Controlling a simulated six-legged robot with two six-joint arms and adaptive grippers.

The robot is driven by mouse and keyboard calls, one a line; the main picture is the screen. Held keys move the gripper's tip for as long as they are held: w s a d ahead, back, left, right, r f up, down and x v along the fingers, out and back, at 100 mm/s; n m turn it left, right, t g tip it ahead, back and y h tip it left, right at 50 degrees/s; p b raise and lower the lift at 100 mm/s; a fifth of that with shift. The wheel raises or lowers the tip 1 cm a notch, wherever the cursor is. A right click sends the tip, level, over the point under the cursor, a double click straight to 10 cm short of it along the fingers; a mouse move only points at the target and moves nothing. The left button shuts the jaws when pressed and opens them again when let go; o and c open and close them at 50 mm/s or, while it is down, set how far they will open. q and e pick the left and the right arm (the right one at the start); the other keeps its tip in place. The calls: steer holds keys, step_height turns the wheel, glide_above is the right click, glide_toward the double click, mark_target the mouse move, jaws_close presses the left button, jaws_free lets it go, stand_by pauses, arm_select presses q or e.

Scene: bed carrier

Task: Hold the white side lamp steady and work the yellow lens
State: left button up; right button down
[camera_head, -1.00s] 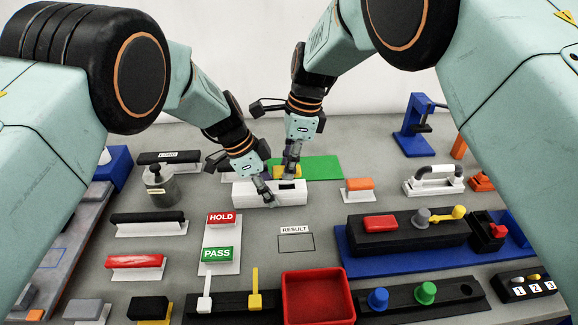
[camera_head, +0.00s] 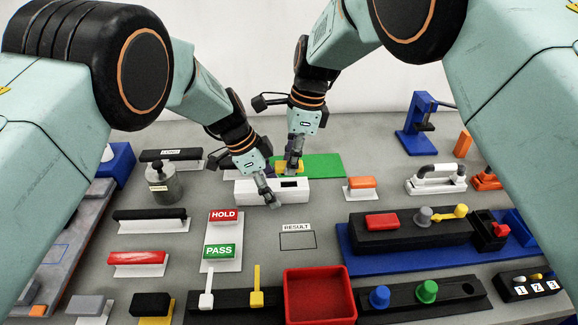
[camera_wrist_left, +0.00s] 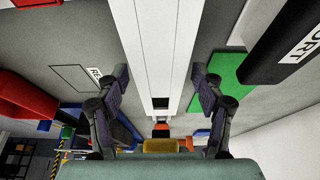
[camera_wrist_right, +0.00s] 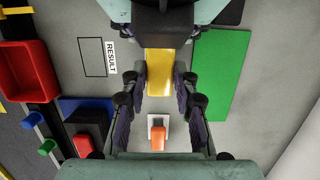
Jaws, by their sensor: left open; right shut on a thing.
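The white side lamp (camera_head: 245,191) is a long white block lying mid-table in the head view, with a dark slot in its top. It runs up the middle of the left wrist view (camera_wrist_left: 160,50). My left gripper (camera_wrist_left: 160,88) is open, with one finger on each side of the lamp and visible gaps. One finger hangs before its front face in the head view. The yellow lens (camera_wrist_right: 160,72) is between the fingers of my right gripper (camera_wrist_right: 160,78), which is shut on it. The lens is partly hidden behind the lamp in the head view.
A green mat (camera_head: 322,165) lies behind the lamp. An orange-topped block (camera_head: 361,186) stands to the right, and a grey weight (camera_head: 165,190) to the left. The outlined RESULT square (camera_head: 298,241) is empty. A red tray (camera_head: 318,300) is at the front.

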arm_select(q)
steer(key=v, duration=1.2)
